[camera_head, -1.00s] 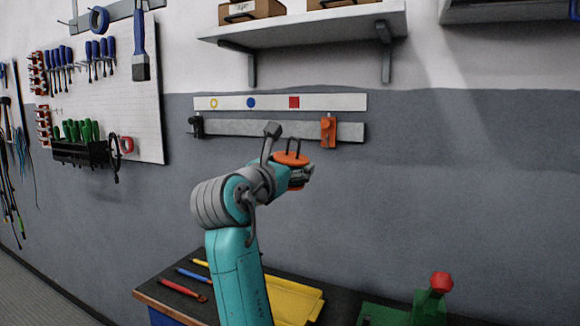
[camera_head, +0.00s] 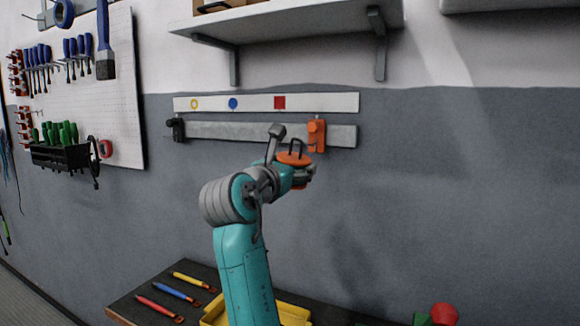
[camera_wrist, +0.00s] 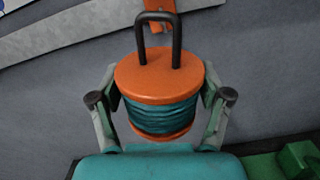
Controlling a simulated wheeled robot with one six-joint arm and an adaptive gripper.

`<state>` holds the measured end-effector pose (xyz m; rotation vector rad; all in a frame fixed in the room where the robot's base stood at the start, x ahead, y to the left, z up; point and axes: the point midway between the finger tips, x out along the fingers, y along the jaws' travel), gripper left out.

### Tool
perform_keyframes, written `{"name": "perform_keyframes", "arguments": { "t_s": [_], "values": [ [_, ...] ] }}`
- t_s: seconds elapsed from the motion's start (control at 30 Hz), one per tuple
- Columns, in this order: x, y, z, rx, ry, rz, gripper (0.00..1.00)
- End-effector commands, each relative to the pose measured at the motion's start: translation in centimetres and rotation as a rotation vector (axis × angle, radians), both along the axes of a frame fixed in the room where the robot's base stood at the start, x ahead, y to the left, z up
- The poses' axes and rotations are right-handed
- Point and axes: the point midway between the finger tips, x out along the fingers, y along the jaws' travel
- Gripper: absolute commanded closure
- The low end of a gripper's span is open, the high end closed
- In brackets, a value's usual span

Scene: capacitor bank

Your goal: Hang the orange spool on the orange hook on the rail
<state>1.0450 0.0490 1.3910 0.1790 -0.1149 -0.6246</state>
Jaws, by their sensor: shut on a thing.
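The orange spool (camera_wrist: 155,82) is wound with teal cable and has a dark wire loop on its top. It stands upright between the fingers of my gripper (camera_wrist: 160,108), which is shut on it. In the head view the spool (camera_head: 294,158) is held in front of the wall, below and left of the orange hook (camera_head: 316,136). The orange hook sits near the right end of the grey rail (camera_head: 240,133). In the wrist view the hook (camera_wrist: 157,16) shows behind the loop, partly hidden by it. The spool looks apart from the hook in the head view.
A black hook (camera_head: 176,129) is at the rail's left end. A white strip (camera_head: 325,102) with coloured marks runs above the rail, and a shelf (camera_head: 300,25) is higher up. Below are a bench with coloured tools and a yellow tray (camera_head: 293,314). Wall right of the rail is clear.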

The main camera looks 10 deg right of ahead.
Motion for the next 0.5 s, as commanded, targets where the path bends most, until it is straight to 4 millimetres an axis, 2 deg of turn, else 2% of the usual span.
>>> {"name": "perform_keyframes", "arguments": {
  "t_s": [0.5],
  "values": [
    [2.1, -1.6, -0.2, 0.0, 0.0, 0.0, 0.66]
  ]
}}
